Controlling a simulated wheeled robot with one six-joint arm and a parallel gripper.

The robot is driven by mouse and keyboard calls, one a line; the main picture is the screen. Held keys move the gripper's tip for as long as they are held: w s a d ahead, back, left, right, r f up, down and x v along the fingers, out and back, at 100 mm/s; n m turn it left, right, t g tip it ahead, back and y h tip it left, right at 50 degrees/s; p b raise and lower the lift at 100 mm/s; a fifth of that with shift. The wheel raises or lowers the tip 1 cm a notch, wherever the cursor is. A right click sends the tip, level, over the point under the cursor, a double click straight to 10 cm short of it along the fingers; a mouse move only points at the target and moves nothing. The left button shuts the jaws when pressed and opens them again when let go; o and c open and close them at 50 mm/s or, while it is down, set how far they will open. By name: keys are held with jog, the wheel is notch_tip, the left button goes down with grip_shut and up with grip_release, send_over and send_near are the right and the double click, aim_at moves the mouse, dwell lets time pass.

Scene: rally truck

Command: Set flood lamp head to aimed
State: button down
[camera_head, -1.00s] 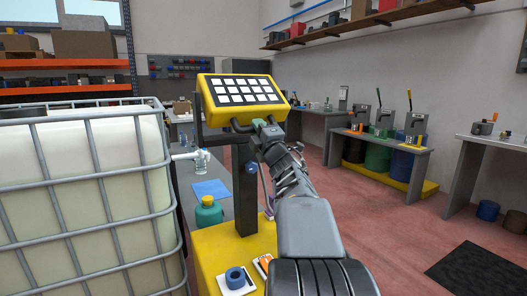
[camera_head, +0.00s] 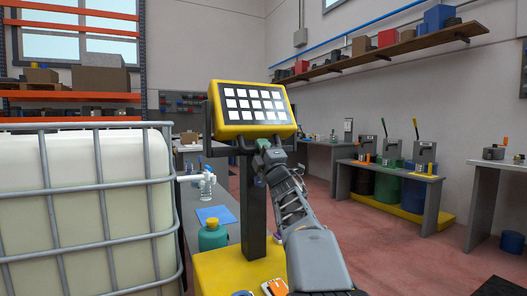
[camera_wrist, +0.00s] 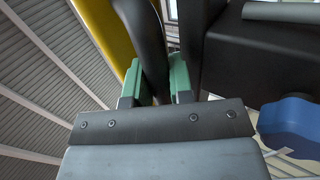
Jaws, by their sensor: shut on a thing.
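The flood lamp head (camera_head: 211,112) is a yellow housing with a black front panel of white squares, on a dark post (camera_head: 254,205) above a yellow base. Its face points toward me and tilts somewhat upward. My gripper (camera_head: 262,146) is at the lower edge of the head, at the dark handle bar below it. In the wrist view my gripper (camera_wrist: 166,85) has green fingers shut on the black handle bar (camera_wrist: 150,45). The yellow housing shows at upper left there. A blue knob (camera_wrist: 290,125) is at the right, apart from the fingers.
A caged white tank (camera_head: 75,190) stands close at left. A teal bottle (camera_head: 213,236) and a blue sheet (camera_head: 216,215) are by the lamp's post. Benches with machines stand at right, with open red floor (camera_head: 410,262) before them.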

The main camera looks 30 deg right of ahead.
jog(key=shift+f, duration=0.1)
jog(key=c, duration=1)
grip_release()
jog(key=shift+f, duration=0.2)
